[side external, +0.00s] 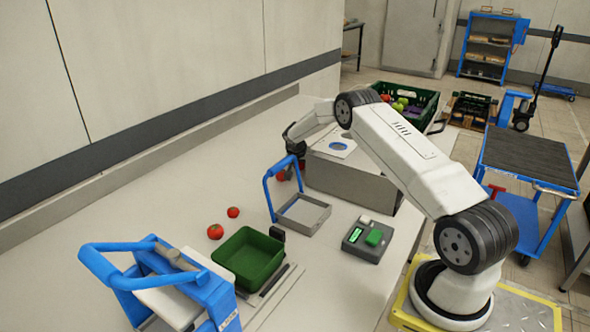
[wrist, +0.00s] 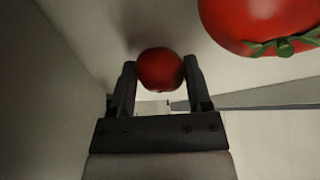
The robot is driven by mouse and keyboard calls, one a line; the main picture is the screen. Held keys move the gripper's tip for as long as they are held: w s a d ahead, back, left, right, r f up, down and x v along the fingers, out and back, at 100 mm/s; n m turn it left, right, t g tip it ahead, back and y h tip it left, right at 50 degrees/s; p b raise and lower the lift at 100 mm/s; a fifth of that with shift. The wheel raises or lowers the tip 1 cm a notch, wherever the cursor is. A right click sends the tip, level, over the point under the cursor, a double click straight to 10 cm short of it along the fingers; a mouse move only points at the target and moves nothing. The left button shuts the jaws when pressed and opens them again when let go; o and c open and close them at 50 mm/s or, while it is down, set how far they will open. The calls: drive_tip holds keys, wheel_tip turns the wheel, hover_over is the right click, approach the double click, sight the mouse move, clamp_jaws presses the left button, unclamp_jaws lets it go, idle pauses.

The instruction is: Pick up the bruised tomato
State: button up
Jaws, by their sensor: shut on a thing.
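My gripper (wrist: 160,88) is shut on a dark red tomato (wrist: 160,66), which sits between its two fingertips in the wrist view. I cannot make out a bruise on it. A second, brighter red tomato (wrist: 262,22) with a green calyx is close to the camera at the top right of that view, beside the held one. In the side view my gripper is low over the table behind the blue handle, left of the grey box, and its fingertips are largely hidden. Red tomato skin (side external: 281,175) shows there, but I cannot tell which tomato it is.
Two tomatoes (side external: 215,231) lie near the green tray (side external: 225,250). A grey tray with a blue handle (side external: 268,192) stands in front of my gripper, and the grey box (side external: 340,177) stands to its right. A produce crate (side external: 425,122) is behind.

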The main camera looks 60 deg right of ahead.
drive_tip(key=shift+r, duration=0.1)
drive_tip(key=shift+r, duration=4.95)
wheel_tip(320, 180, up, 11)
drive_tip(key=s+a+r+m+g, duration=0.1)
drive_tip(key=s+a+m+g, duration=0.3)
drive_tip(key=a, duration=0.8)
drive_tip(key=s+a+m, duration=0.2)
drive_tip(key=s+a, duration=0.8)
drive_tip(key=s, duration=0.1)
wheel_tip(320, 180, down, 11)
drive_tip(key=shift+d+f+t, duration=0.2)
drive_tip(key=shift+d+t, duration=0.05)
drive_tip(key=shift+t, duration=0.15)
drive_tip(key=shift+w+f, duration=0.1)
drive_tip(key=shift+f, duration=0.1)
drive_tip(key=shift+f, duration=4.05)
